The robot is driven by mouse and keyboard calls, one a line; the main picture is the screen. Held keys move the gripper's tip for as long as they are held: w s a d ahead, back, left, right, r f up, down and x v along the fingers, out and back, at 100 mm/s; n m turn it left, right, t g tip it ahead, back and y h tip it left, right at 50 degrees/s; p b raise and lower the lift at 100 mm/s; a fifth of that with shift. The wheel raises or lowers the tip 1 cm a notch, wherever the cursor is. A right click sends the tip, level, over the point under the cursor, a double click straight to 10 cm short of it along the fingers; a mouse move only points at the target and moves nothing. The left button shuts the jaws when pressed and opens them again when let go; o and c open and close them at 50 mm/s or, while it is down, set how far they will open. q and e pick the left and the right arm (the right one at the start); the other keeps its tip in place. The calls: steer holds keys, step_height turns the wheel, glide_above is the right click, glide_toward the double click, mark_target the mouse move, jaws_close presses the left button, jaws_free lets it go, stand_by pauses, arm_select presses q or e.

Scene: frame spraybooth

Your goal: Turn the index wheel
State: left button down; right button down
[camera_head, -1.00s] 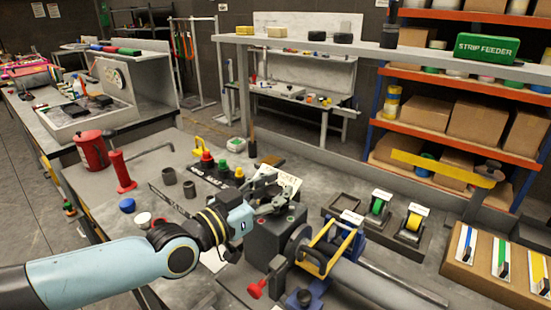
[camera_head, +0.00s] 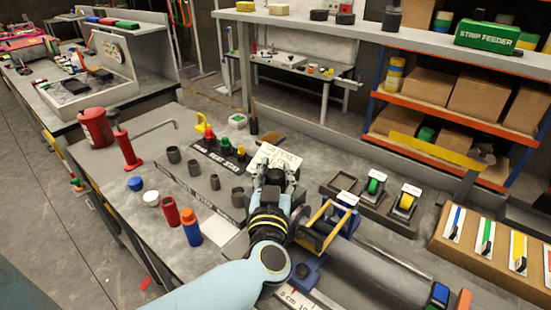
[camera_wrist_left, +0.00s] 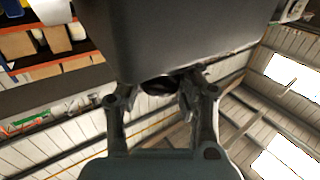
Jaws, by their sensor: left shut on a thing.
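My left gripper (camera_head: 277,174) stands over the bench in the head view, in front of a white lettered card (camera_head: 272,158). Its arm hides most of the machine behind it. In the left wrist view its two fingers (camera_wrist_left: 160,92) are shut on a dark round part (camera_wrist_left: 158,86). That part sits at the lower edge of a large dark block (camera_wrist_left: 180,40). I cannot tell for certain that the round part is the index wheel, as most of it is hidden. My right gripper is not in view.
Some bench at the left is clear.

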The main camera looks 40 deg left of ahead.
mark_target(276, 173)
arm_select(q)
steer(key=shift+f, duration=0.1)
stand_by(0.4)
steer(key=c, duration=0.9)
jaws_free()
step_height(276, 173, up, 10)
steer(key=shift+r, duration=0.1)
